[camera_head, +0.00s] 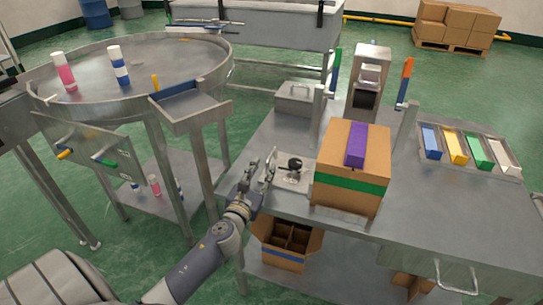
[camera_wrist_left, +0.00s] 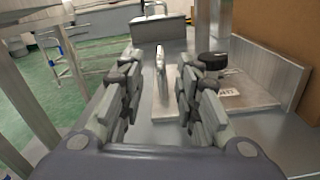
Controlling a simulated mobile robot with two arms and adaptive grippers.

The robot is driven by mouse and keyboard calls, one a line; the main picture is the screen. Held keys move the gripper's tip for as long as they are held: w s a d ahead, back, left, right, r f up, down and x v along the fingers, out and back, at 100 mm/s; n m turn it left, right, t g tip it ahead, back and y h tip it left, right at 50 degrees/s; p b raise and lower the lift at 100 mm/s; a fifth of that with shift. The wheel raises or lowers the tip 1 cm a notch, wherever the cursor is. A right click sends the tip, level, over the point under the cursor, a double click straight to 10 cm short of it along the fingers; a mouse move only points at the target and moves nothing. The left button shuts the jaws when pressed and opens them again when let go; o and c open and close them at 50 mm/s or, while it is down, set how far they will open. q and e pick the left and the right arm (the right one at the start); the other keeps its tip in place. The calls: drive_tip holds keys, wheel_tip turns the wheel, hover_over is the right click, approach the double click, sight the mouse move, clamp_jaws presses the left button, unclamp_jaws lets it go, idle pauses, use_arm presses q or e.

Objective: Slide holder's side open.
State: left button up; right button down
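The holder (camera_head: 285,185) is a flat light-metal fixture on the right table, beside the cardboard box. A round black piece (camera_head: 295,163) sits on it. In the left wrist view, the holder's base plate (camera_wrist_left: 240,99) carries a small label, and the black piece (camera_wrist_left: 212,60) shows behind the right finger. A thin upright metal part (camera_wrist_left: 160,72) stands at the holder's left side. My left gripper (camera_head: 258,169) is open at the holder's left end. In the wrist view its fingers (camera_wrist_left: 160,92) stand on either side of the upright part, with visible gaps. My right gripper is not in view.
A metal box (camera_head: 297,98) and a press-like machine (camera_head: 369,80) stand behind. A round metal table (camera_head: 150,58) with bottles is at left.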

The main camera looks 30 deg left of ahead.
sight(269, 160)
use_arm(q)
drive_tip(key=x, duration=0.8)
drive_tip(key=shift+w+a+f, duration=0.1)
drive_tip(key=shift+w, duration=0.15)
